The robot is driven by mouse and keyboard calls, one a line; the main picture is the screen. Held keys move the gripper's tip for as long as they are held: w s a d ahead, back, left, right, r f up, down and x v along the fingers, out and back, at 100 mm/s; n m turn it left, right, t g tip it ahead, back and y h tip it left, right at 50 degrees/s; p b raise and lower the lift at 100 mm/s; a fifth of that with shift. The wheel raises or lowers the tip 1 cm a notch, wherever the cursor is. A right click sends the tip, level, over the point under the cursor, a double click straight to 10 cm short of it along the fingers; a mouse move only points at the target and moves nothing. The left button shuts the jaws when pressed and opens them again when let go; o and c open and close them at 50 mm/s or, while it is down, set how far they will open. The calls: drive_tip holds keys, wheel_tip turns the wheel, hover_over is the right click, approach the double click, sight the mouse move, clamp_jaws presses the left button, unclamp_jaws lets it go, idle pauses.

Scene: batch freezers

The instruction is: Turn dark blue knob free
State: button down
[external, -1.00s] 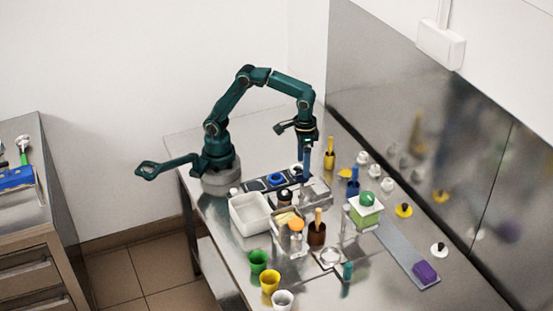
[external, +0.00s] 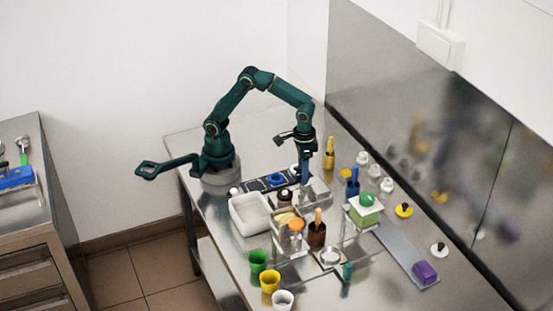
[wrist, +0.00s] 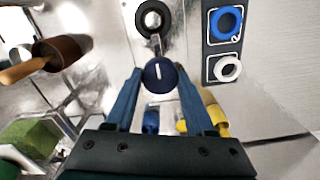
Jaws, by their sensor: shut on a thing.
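The dark blue knob (wrist: 160,75) is round with a white line on its top, and shows between my fingertips in the wrist view. My gripper (wrist: 159,78) is shut on it. In the external view my gripper (external: 303,178) points straight down at the metal unit behind the white tub, and the knob is hidden there by the fingers. A metal lever with a black round end (wrist: 153,18) lies just beyond the knob, in the wrist view.
A dark panel with a blue ring (wrist: 226,22) and a white ring (wrist: 228,68) is beside the knob. A white tub (external: 250,214), brown cup (external: 316,234), yellow holder (external: 329,160) and blue holder (external: 352,187) stand close by. Several cups line the front edge.

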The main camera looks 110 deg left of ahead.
drive_tip(key=m, duration=1.3)
drive_tip(key=shift+m, duration=2.4)
drive_tip(key=shift+c, duration=1.3)
unclamp_jaws()
drive_tip(key=shift+r, duration=2.6)
